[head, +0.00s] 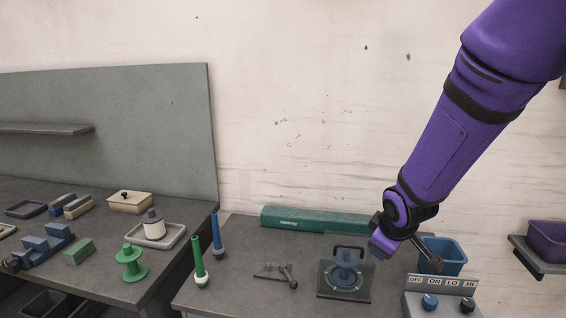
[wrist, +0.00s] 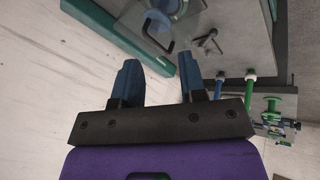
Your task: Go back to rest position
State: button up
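My purple arm reaches down from the upper right in the head view. In the wrist view my gripper (wrist: 160,85) has its two blue fingers apart with nothing between them, so it is open and empty. In the head view the wrist end (head: 383,243) is above the right table near the winder unit (head: 345,285), which has a dark frame, a black handle and a blue part inside. The fingertips are mostly hidden in that view. The winder's handle also shows ahead of the fingers in the wrist view (wrist: 158,42).
A control box (head: 440,303) with knobs and a blue bin (head: 445,255) stand right of the winder. A long green box (head: 315,219) lies along the wall. The left bench (head: 150,290) holds several parts.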

jog(key=s+d+r+m, duration=0.3)
jog(key=s+r+m, duration=0.1)
jog(key=s+r, duration=0.6)
jog(key=s+d+r+m, duration=0.3)
jog(key=s+r+m, duration=0.2)
jog(key=s+r, duration=0.6)
jog(key=shift+s+d+y, duration=0.3)
jog(key=shift+s+d, duration=0.1)
jog(key=shift+s, duration=0.8)
jog(key=shift+o, duration=0.4)
